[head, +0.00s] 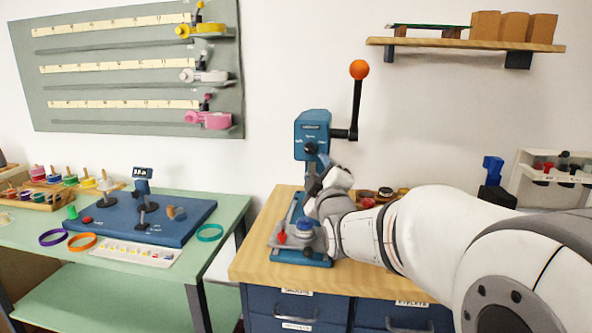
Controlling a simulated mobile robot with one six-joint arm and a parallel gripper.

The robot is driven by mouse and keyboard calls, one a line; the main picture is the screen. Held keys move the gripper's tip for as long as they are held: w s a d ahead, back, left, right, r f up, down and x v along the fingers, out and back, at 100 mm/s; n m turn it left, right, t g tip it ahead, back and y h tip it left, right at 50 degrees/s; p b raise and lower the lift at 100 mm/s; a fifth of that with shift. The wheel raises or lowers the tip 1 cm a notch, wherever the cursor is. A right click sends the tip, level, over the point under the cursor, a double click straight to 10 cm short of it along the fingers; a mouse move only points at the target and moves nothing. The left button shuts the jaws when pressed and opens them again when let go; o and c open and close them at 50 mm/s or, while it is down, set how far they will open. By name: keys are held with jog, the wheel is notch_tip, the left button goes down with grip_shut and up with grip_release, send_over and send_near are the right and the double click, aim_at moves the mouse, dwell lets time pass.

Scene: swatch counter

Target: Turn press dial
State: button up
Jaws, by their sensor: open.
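The blue press (312,130) stands on the wooden top of a drawer cabinet, with a black side lever ending in an orange ball (359,69). A round blue-and-grey part (304,229), which may be the dial, sits at the front of the press base (302,254). A small red pointed piece (282,237) is left of it. My gripper (313,180) is in front of the press column, below the press head and above the base. It is small in view and partly covered by my wrist; I cannot tell whether it touches the press.
Small round containers (385,192) stand behind my arm on the wooden top (258,262). My arm covers the top's right side. A green table (228,210) with a blue board (190,213) is at left. A shelf (465,43) hangs at upper right.

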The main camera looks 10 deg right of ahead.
aim_at(310, 151)
jog(key=shift+n+t, duration=0.3)
jog(key=w, duration=0.2)
jog(key=w+r, duration=0.1)
jog(key=w, duration=0.2)
jog(key=w+r, duration=0.1)
jog(key=w, duration=0.2)
jog(key=shift+a, duration=0.1)
jog(key=shift+s, duration=0.1)
jog(key=shift+c, duration=0.2)
